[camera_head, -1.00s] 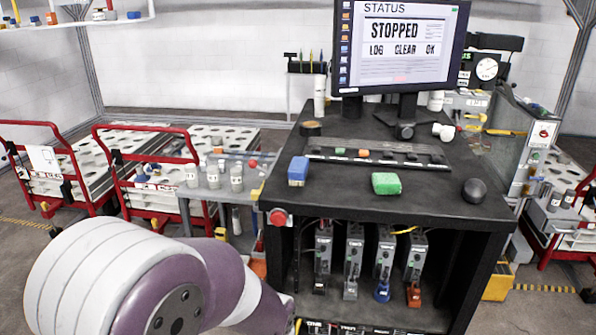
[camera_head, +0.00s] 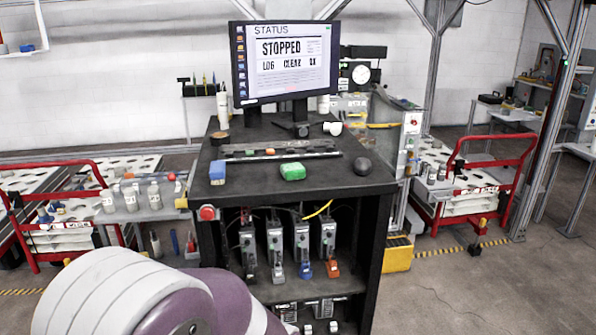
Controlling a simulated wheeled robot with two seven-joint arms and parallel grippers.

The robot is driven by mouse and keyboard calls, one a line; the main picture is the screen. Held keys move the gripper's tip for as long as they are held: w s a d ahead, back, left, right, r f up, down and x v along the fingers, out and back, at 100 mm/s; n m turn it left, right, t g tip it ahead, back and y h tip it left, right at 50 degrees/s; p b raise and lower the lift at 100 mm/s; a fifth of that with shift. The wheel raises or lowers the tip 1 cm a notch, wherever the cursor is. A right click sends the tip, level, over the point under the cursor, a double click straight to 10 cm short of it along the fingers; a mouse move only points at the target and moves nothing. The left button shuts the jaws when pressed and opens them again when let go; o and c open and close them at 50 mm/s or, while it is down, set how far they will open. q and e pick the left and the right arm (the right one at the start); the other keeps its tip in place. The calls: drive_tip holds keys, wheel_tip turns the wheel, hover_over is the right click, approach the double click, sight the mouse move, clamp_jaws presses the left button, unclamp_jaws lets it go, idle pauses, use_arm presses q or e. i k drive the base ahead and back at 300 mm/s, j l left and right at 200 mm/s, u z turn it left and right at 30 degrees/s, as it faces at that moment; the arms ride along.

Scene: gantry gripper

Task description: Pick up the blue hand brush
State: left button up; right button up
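A small blue block with a paler lower part, which looks like the blue hand brush (camera_head: 217,172), sits on the black workbench top (camera_head: 335,180) near its left front edge. Its bristles are too small to make out clearly. One of my arms, white and purple, fills the lower left of the head view, in front of the bench. Neither of my grippers shows in this view.
Behind are a parts strip (camera_head: 280,150) and a monitor (camera_head: 285,62). A red button (camera_head: 207,212) sits at the bench's left front. Red carts (camera_head: 480,180) flank it.

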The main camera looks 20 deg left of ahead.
sight(217, 168)
drive_tip(key=j+z, duration=0.25)
drive_tip(key=z, duration=0.25)
drive_tip(key=j+z, duration=0.25)
drive_tip(key=z, duration=0.25)
drive_tip(key=j+z, duration=0.3)
drive_tip(key=z, duration=0.15)
drive_tip(key=j+z, duration=0.2)
drive_tip(key=z, duration=0.3)
drive_tip(key=k+j+z, duration=0.15)
drive_tip(key=z, duration=0.35)
drive_tip(key=k+j+z, duration=0.15)
drive_tip(key=z, duration=0.35)
